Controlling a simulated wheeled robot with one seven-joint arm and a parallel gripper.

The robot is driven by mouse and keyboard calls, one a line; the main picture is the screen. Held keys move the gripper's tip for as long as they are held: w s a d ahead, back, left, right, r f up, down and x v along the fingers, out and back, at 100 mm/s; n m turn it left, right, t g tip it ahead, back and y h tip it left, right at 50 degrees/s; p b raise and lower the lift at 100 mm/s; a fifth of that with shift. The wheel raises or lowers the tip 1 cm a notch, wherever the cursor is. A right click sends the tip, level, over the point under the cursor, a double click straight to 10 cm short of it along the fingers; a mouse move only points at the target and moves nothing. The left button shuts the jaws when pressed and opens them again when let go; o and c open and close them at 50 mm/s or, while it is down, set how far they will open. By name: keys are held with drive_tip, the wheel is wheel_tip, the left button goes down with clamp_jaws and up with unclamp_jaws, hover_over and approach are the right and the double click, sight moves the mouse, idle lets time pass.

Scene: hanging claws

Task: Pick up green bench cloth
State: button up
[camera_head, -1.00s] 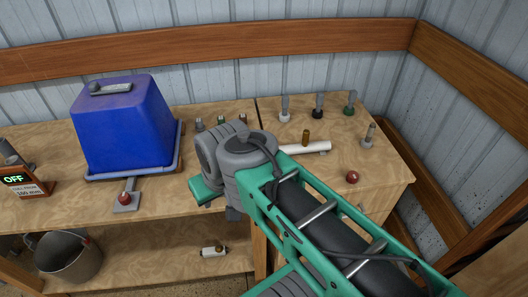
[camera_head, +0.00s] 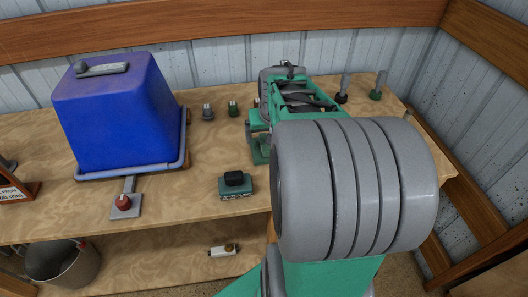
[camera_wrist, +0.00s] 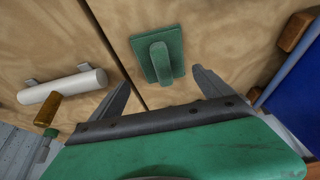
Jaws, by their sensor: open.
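The green bench cloth (camera_wrist: 178,66) looks like a flat green square with a raised strip or handle (camera_wrist: 159,58) across its middle. It lies on the wooden bench, close beside a seam in the top. In the wrist view the cloth lies just beyond the fingertips, roughly in line with the gap. In the head view my arm hides the fingers.
A blue box (camera_head: 112,115) stands at the left of the bench, with a red knob (camera_head: 124,202) before it. Small upright pegs (camera_head: 207,112) stand farther back. A bucket (camera_head: 62,262) sits below.

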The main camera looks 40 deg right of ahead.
sight(260, 156)
drive_tip(key=shift+o, duration=0.8)
drive_tip(key=x, duration=0.4)
drive_tip(key=p+x, duration=0.1)
drive_tip(key=x, duration=0.1)
drive_tip(key=shift+a, duration=0.4)
drive_tip(key=shift+s, duration=0.1)
drive_tip(key=c, duration=1.4)
drive_tip(key=shift+r, duration=0.1)
drive_tip(key=shift+r, duration=0.3)
wheel_tip(260, 156, up, 3)
drive_tip(key=shift+f+b, duration=0.2)
drive_tip(key=shift+b, duration=0.35)
drive_tip(key=a+r, duration=0.1)
drive_tip(key=s+a+r, duration=0.1)
drive_tip(key=r, duration=0.1)
drive_tip(key=s+a+r, duration=0.1)
drive_tip(key=shift+a+r+b, duration=0.15)
drive_tip(key=shift+r+b, duration=0.05)
drive_tip(key=shift+b, duration=0.1)
drive_tip(key=s+a+r+b, duration=0.1)
drive_tip(key=s+a+r, duration=0.4)
drive_tip(key=a, duration=0.3)
drive_tip(key=shift+s+a, duration=0.2)
drive_tip(key=shift+s, duration=0.2)
drive_tip(key=shift+r, duration=0.1)
